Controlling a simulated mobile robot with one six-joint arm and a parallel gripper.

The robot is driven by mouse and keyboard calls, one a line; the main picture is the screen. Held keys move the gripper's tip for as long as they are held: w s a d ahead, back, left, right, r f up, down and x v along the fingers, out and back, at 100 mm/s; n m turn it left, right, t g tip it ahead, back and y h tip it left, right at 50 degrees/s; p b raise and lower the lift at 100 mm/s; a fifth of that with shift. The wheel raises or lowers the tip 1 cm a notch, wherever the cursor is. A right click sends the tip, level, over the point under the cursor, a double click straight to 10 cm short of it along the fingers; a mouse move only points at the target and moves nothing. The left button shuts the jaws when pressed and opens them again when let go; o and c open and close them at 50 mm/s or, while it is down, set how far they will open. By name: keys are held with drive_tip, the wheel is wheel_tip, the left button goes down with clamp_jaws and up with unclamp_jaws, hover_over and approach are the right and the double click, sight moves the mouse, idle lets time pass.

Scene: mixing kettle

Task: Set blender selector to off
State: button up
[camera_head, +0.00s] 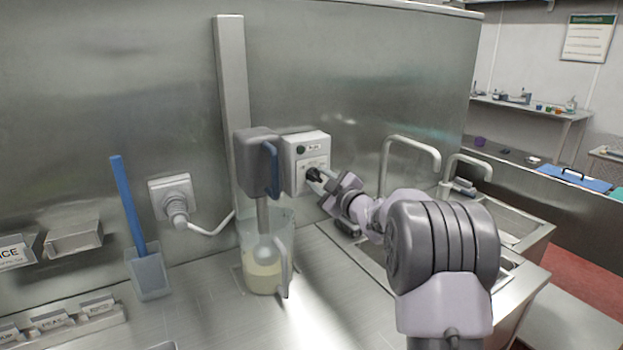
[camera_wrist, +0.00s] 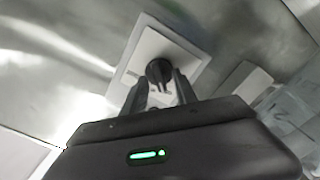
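The blender selector (camera_head: 313,174) is a dark knob low on the front of a pale control box (camera_head: 293,163) on the steel wall. In the wrist view the selector (camera_wrist: 158,71) is a round black knob on a light square plate. My gripper (camera_head: 321,179) is right at the box front in the head view. In the wrist view my gripper's (camera_wrist: 161,80) two fingers are spread, one at each side of the knob. I cannot tell whether they touch it. The knob's setting is too small to read. The blender (camera_head: 257,150) hangs left of the box.
A clear jug (camera_head: 247,232) with pale liquid stands under the blender. A wall socket (camera_head: 170,187) with a plug and a blue-handled tool (camera_head: 128,205) in a holder are further left. Sink taps (camera_head: 411,141) stand right of the box, close to my arm.

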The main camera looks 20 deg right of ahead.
drive_tip(key=s+d, duration=0.1)
drive_tip(key=s, duration=0.6)
drive_tip(key=shift+d, duration=0.15)
idle(0.3)
drive_tip(key=s+a+r+m+g+h, duration=0.2)
drive_tip(key=s+m+h, duration=0.1)
drive_tip(key=s+m, duration=0.3)
drive_tip(key=s+a+r+m+g+h, duration=0.2)
drive_tip(key=s+r+m+h, duration=0.15)
drive_tip(key=s, duration=0.35)
drive_tip(key=s+a+f+m+g+y, duration=0.1)
drive_tip(key=s+a+f, duration=0.3)
drive_tip(key=s, duration=0.6)
drive_tip(key=s+a+f+m+g+y, duration=0.2)
drive_tip(key=s+a+f+g, duration=0.2)
drive_tip(key=s+a, duration=0.3)
drive_tip(key=s+a+f+m+g+y, duration=0.2)
drive_tip(key=s+a+f, duration=0.2)
drive_tip(key=s, duration=0.8)
drive_tip(key=shift+s+a+f+m+g, duration=0.15)
drive_tip(key=shift+s+a+m+g, duration=0.25)
drive_tip(key=shift+a, duration=0.25)
drive_tip(key=shift+c, duration=0.2)
